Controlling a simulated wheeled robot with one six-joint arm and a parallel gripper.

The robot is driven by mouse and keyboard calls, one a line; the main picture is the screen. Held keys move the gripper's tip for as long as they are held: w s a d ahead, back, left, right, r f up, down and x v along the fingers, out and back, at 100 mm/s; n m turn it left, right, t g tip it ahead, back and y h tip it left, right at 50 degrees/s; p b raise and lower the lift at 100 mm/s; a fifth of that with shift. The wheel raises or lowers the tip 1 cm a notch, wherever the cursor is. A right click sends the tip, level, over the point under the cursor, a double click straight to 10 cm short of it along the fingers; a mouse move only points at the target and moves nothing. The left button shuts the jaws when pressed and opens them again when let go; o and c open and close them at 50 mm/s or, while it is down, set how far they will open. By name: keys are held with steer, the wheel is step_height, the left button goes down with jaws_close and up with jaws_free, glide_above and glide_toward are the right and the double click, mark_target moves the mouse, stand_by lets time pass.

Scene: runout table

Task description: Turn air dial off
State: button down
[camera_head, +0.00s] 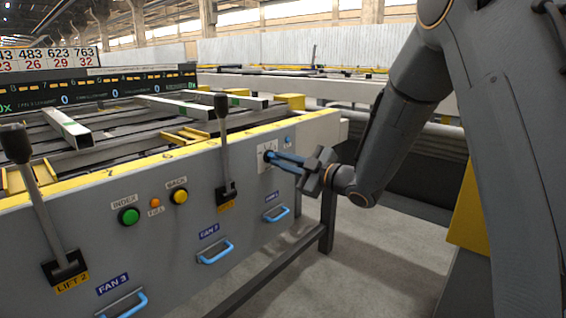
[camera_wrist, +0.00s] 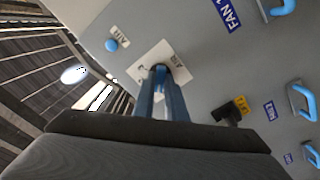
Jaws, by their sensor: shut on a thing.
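The air dial (camera_head: 267,155) sits on a white plate (camera_head: 262,165) near the right end of the grey panel. In the wrist view the plate (camera_wrist: 143,66) has small print at its edges, too small to read. My gripper (camera_head: 275,159) reaches in from the right, its blue fingers shut on the dial. In the wrist view the gripper (camera_wrist: 160,76) meets the dial at the plate's middle. The fingers cover most of the dial, so its pointing direction cannot be told.
A blue button (camera_wrist: 111,45) is close to the plate. Blue drawer-like handles (camera_head: 277,214) stick out below. A lever (camera_head: 223,150) stands left of the plate, with green (camera_head: 129,216) and yellow (camera_head: 180,196) buttons farther left. The floor at right is clear.

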steer(key=shift+n, duration=1.6)
steer(key=c, duration=1.8)
jaws_free()
steer(key=shift+s+a, duration=0.1)
steer(key=shift+s+d, duration=0.2)
steer(key=shift+d, duration=0.3)
steer(key=p+v, duration=0.1)
steer(key=v, duration=0.6)
steer(key=shift+a, duration=0.2)
